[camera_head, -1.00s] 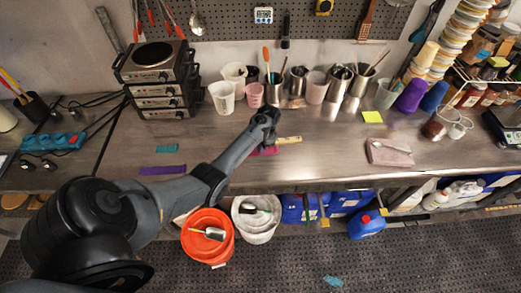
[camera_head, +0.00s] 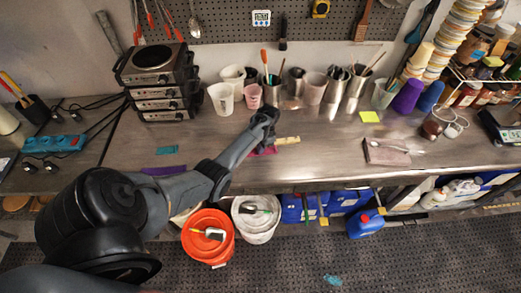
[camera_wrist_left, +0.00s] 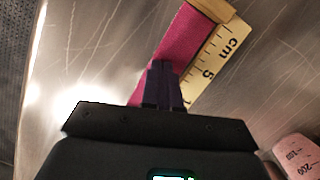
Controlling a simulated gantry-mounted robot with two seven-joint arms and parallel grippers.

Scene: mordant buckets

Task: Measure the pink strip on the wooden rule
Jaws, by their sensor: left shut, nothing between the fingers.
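The pink strip (camera_head: 264,151) lies on the bench, partly hidden by my left gripper in the head view. In the left wrist view the pink strip (camera_wrist_left: 180,38) lies flat along the edge of the wooden rule (camera_wrist_left: 214,58), near a wooden piece (camera_wrist_left: 218,9) across the rule's end. The rule shows "cm" and "5" marks. The rule also shows in the head view (camera_head: 288,140). My left gripper (camera_wrist_left: 163,70) is shut with its fingertips over the strip, beside the rule; whether they touch it I cannot tell. The strip's near end is hidden behind the gripper. My right gripper is not in view.
A teal strip (camera_head: 167,149) and a purple strip (camera_head: 164,171) lie left of my arm. Cups and metal beakers (camera_head: 334,84) stand along the back. A pinkish slab (camera_head: 386,153) lies at right. Buckets (camera_head: 208,240) stand below the bench's front edge.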

